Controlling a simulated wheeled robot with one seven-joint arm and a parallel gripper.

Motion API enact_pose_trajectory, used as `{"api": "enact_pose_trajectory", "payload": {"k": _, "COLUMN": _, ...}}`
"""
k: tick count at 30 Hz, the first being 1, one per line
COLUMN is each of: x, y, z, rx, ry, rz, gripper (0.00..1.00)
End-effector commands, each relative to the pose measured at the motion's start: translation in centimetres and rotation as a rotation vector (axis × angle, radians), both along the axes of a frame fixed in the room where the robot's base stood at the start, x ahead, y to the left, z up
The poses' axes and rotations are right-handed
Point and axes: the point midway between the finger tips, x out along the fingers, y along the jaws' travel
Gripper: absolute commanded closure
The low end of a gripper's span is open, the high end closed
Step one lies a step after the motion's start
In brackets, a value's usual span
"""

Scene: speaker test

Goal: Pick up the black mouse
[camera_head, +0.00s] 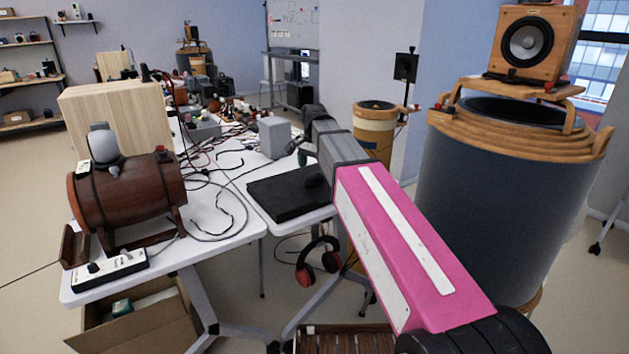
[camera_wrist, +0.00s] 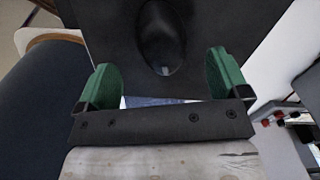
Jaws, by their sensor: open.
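The black mouse (camera_wrist: 162,38) lies on a flat black pad (camera_wrist: 105,30) in the wrist view, near the top middle. In the head view the mouse (camera_head: 316,181) is a small dark shape on the right part of the black pad (camera_head: 275,196), on the white table. My gripper (camera_wrist: 163,66) is open, with its two green fingers apart and nothing between them. The mouse appears beyond the fingertips, roughly centred between them. In the head view my gripper (camera_head: 303,153) is above the pad's back edge, mostly hidden by my wrist.
A grey box (camera_head: 274,137) stands behind the pad. Cables and small devices clutter the white table (camera_head: 240,224). A wooden barrel (camera_head: 130,192) stands at left. A large dark drum (camera_head: 490,205) stands close right of my arm.

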Motion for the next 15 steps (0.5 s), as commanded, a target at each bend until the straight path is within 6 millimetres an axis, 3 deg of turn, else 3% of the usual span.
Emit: {"api": "enact_pose_trajectory", "payload": {"k": 15, "x": 0.6, "y": -0.3, "z": -4.9, "rx": 0.000, "ry": 0.000, "rz": 0.001, "gripper": 0.07}}
